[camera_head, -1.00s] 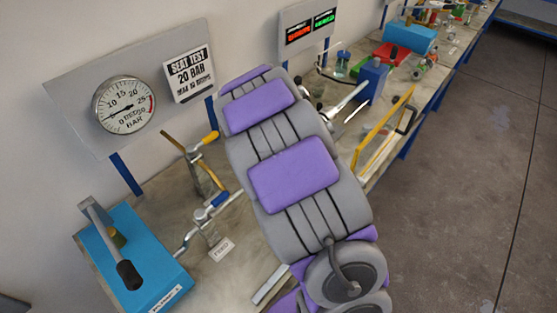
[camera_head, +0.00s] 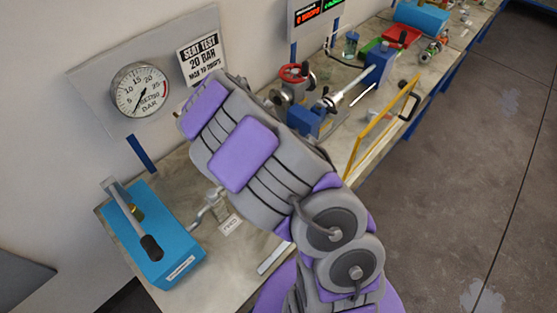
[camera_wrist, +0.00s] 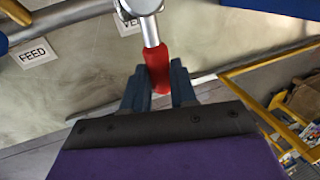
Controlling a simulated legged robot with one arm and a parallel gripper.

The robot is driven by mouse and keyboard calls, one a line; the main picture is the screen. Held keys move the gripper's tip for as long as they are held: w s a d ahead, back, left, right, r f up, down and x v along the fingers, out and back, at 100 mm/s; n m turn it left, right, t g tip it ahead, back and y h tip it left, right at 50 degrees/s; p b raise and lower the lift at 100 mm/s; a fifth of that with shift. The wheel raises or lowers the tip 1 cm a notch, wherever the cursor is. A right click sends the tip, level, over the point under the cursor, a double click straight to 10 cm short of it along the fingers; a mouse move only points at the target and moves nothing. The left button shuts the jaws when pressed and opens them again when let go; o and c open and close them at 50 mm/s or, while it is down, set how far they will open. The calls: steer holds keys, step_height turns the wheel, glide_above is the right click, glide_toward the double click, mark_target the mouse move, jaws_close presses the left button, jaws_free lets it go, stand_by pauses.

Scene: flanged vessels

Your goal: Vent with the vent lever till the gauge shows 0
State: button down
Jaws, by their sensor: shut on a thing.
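The vent lever has a red grip (camera_wrist: 157,65) on a silver stem, upper middle of the wrist view. My gripper (camera_wrist: 158,86) is shut on this red grip, one finger on each side. A partly hidden white tag (camera_wrist: 131,24) starting "VE" lies behind the lever. In the head view my arm hides the lever and the gripper. The round gauge (camera_head: 141,90) on the grey board has its needle pointing down and slightly left, close to the 0 end; the exact reading is too small to tell.
A blue hand pump (camera_head: 160,235) with a black-gripped lever stands at the left of the bench. A FEED tag (camera_wrist: 35,52) lies left of the gripper. A yellow frame (camera_head: 380,135) stands at the bench's right edge. Open floor (camera_head: 480,160) lies to the right.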

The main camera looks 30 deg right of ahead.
steer(key=shift+w+a+r, duration=0.1)
steer(key=shift+w+r, duration=0.05)
steer(key=shift+w, duration=0.15)
steer(key=c, duration=1.3)
jaws_free()
steer(key=shift+c, duration=0.2)
steer(key=o, duration=0.4)
steer(key=shift+a, duration=0.15)
steer(key=shift+o, duration=0.2)
steer(key=shift+s, duration=0.1)
steer(key=shift+r, duration=0.4)
steer(key=v, duration=1.6)
steer(key=shift+a, duration=0.3)
steer(key=shift+r, duration=0.1)
